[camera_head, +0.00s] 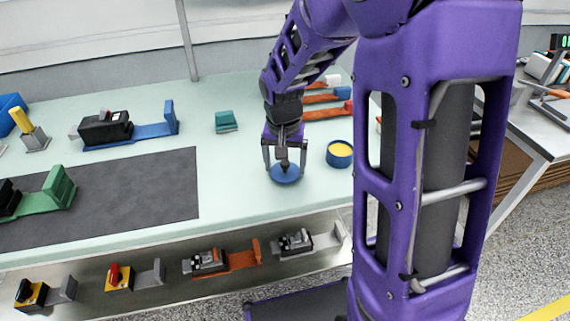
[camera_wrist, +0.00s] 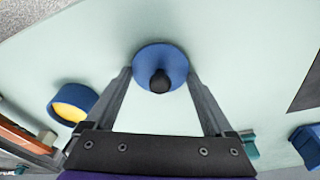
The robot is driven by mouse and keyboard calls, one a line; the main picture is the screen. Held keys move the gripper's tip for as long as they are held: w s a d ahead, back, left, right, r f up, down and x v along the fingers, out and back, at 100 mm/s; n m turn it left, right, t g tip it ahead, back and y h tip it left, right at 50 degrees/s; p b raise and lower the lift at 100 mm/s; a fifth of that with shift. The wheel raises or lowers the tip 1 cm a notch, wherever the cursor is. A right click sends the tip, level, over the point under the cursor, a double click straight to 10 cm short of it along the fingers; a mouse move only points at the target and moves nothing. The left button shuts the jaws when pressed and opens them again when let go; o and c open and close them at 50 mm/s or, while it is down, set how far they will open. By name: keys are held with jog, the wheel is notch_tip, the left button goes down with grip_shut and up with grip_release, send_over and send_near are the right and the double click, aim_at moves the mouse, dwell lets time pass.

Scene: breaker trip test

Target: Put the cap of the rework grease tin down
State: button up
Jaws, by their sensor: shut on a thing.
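The cap (camera_head: 285,174) is a round blue disc with a dark knob on top. In the wrist view the cap (camera_wrist: 160,62) lies between my fingertips, with its knob facing the camera. My gripper (camera_head: 284,160) is shut on the cap, at or just above the pale green bench top; I cannot tell whether the cap touches it. In the wrist view my gripper (camera_wrist: 160,75) has one finger at each side of the cap's rim. The open grease tin (camera_head: 340,153), blue with yellow grease inside, stands to the right of the cap. It also shows in the wrist view (camera_wrist: 74,103).
A dark grey mat (camera_head: 120,195) covers the bench's left part. A teal block (camera_head: 226,121) stands behind my gripper. Orange-based parts (camera_head: 325,113) lie behind the tin. Several breakers sit on a lower shelf (camera_head: 165,300). Bare bench surrounds the cap.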

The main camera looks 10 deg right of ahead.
aim_at(284, 176)
jog(key=shift+f, duration=0.15)
jog(key=o, duration=1)
jog(key=shift+o, duration=0.2)
notch_tip(284, 176, up, 12)
jog(key=s+p, duration=0.1)
jog(key=p, duration=0.1)
jog(key=shift+s+a+r, duration=0.2)
jog(key=shift+s+a, duration=0.1)
jog(key=shift+a, duration=0.05)
